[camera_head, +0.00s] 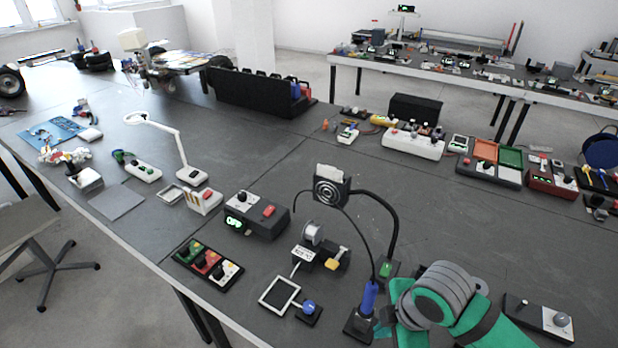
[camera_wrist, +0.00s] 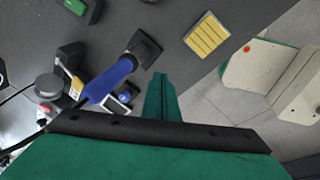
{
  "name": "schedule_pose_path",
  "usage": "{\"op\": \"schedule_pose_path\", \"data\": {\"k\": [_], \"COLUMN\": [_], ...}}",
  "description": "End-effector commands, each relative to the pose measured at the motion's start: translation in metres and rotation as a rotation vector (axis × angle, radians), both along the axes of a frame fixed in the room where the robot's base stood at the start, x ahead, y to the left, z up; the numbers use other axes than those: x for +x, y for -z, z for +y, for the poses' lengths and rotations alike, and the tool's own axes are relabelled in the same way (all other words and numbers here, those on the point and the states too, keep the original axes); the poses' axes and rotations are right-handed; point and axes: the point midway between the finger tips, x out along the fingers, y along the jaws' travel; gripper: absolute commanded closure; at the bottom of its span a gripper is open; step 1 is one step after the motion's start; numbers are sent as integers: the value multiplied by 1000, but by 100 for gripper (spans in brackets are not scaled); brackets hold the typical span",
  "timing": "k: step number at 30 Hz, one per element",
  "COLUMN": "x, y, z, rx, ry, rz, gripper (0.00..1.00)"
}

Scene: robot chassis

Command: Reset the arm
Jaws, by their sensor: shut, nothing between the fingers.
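My gripper (camera_wrist: 159,82) shows in the wrist view as two green fingers pressed together, with nothing between them. In the head view, the green and grey arm is at the lower right, over the front part of the dark workbench (camera_head: 300,165); the fingertips are hard to make out there. A blue-handled soldering iron (camera_head: 369,298) stands upright in a black holder just left of the arm. In the wrist view the iron (camera_wrist: 108,82) lies left of the fingers, apart from them.
A fume extractor (camera_head: 331,190) on a black bent arm rises behind my arm. A solder spool (camera_head: 313,233) and a white-framed pad (camera_head: 279,295) lie to the left. A black box with a grey knob (camera_head: 540,318) is at the right. Bare bench lies beyond the extractor.

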Motion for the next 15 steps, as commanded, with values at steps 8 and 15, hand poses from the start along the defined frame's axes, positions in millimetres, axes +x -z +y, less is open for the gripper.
{"op": "schedule_pose_path", "data": {"k": [8, 15], "x": [64, 114], "y": [-30, -86], "z": [87, 174], "rx": [219, 507], "ry": [-2, 40], "rz": [-224, -444], "gripper": [100, 100]}}
